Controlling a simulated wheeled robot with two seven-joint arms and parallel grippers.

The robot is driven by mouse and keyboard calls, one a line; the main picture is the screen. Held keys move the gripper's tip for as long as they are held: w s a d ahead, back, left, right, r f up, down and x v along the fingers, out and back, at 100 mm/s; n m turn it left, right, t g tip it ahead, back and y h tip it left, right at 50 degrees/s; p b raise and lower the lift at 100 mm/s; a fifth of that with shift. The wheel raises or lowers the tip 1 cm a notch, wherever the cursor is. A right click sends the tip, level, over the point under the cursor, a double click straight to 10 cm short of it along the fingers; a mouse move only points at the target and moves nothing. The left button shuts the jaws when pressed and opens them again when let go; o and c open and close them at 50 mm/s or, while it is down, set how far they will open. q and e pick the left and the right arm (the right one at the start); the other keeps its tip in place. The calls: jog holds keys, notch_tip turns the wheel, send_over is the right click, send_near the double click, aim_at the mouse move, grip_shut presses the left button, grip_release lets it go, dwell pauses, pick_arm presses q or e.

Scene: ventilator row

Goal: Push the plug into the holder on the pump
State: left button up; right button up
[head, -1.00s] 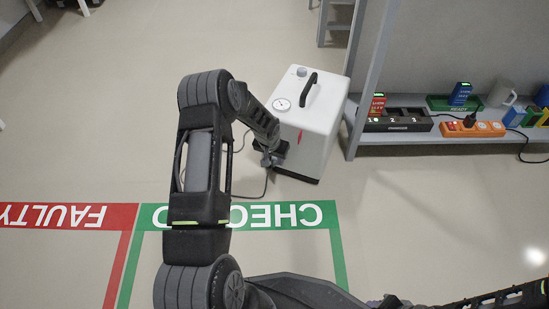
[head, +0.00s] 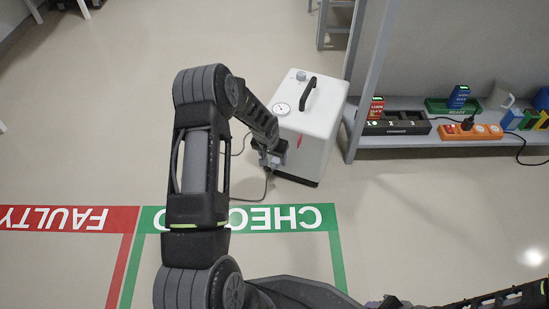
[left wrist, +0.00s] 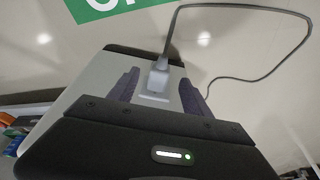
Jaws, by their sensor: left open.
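The white pump (head: 318,125) stands on the floor with a black handle and a round gauge on top. My left gripper (head: 272,157) is at the pump's left side, low down. In the left wrist view my left gripper (left wrist: 160,88) is open, with one dark finger on each side of the grey plug (left wrist: 158,78), and gaps show beside it. The plug lies against a pale holder (left wrist: 152,98) on the pump's side. I cannot tell how deep it sits. The plug is hidden by the gripper in the head view. My right gripper is out of view.
A grey cable (left wrist: 240,9) runs from the plug in a loop over the floor. A shelf (head: 400,141) on the right holds a black charger, an orange power strip (head: 470,131) and a green tray. Green "CHECKED" and red "FAULTY" floor markings lie in front; the floor there is clear.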

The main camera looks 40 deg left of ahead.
aim_at(274, 167)
pick_arm(q)
jog(key=p+v, duration=0.1)
jog(key=v, duration=0.3)
jog(key=shift+r, duration=0.2)
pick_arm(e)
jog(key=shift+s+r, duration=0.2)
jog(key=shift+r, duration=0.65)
